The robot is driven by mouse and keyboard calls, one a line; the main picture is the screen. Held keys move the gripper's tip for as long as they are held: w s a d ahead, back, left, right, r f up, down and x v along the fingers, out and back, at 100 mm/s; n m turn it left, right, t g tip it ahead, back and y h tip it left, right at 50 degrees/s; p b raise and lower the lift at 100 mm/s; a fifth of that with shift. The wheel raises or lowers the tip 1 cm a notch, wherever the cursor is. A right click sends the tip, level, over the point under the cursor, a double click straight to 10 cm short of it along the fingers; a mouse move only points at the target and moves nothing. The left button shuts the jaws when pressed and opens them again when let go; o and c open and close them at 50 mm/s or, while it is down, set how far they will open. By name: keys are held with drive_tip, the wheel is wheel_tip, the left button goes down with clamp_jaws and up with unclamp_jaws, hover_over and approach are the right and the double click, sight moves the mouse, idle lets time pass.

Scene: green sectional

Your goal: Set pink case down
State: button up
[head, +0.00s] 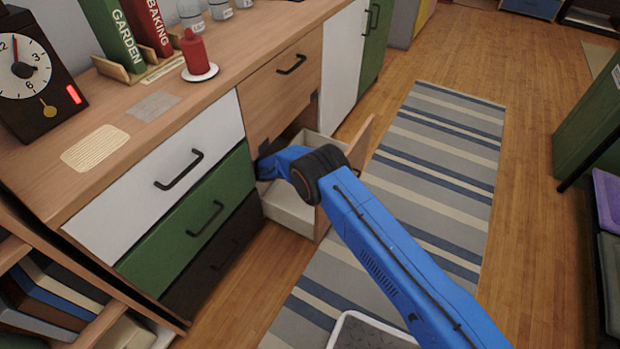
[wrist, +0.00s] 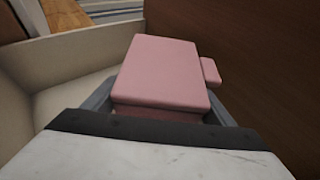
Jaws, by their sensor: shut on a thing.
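In the wrist view the pink case (wrist: 163,72) is a pink box with a small pink tab on its right side. My gripper (wrist: 160,105) is shut on it, with a grey finger on each side. The case is inside an open drawer with pale walls (wrist: 70,103); whether it touches the drawer floor I cannot tell. In the head view the open drawer (head: 290,208) sticks out low in the cabinet. My blue arm reaches into it, and the gripper and the case are hidden there behind my wrist.
The cabinet top (head: 165,125) holds a clock (head: 28,75), books (head: 135,30) and a red candle (head: 195,52). Shut white, green and dark drawers lie left of the open one. A striped rug (head: 425,180) covers the floor to the right. A brown panel (wrist: 250,60) stands close right of the case.

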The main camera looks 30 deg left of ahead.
drive_tip(key=shift+s+d+f+m+g+h, duration=0.1)
drive_tip(key=shift+s+d+m+g+h, duration=0.1)
drive_tip(key=shift+s, duration=0.3)
drive_tip(key=shift+s+d+f+m+g+h, duration=0.1)
drive_tip(key=shift+s+d+m+g+h, duration=0.1)
drive_tip(key=shift+s, duration=0.25)
drive_tip(key=shift+f, duration=3.3)
drive_tip(key=shift+f, duration=0.6)
drive_tip(key=o, duration=1.3)
drive_tip(key=shift+s+a, duration=0.1)
